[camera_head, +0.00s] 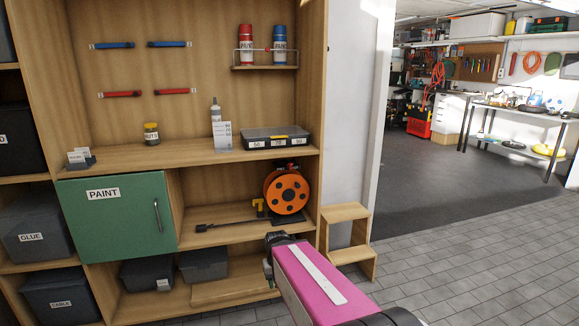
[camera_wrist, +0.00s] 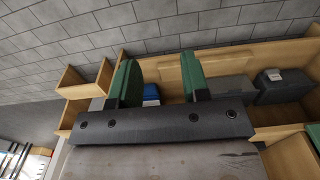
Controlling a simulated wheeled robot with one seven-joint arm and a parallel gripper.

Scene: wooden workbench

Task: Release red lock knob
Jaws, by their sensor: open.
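A small red spot (camera_head: 268,49), possibly the red lock knob, shows on the wire rail between the red paint can (camera_head: 246,44) and the blue paint can (camera_head: 279,45). It is too small to make out clearly. My gripper (camera_head: 268,262) is low in front of the lower shelves, well below the rail and apart from it. In the wrist view, its two green fingers (camera_wrist: 159,78) are spread apart with nothing held between them. The red spot does not show in the wrist view.
An orange cable reel (camera_head: 287,192) stands on the middle shelf, near my arm. The green PAINT door (camera_head: 118,215) is closed. A black case (camera_head: 275,138) lies on the worktop. A wooden step (camera_head: 346,212) stands at the right. Open floor (camera_head: 450,245) lies right of it.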

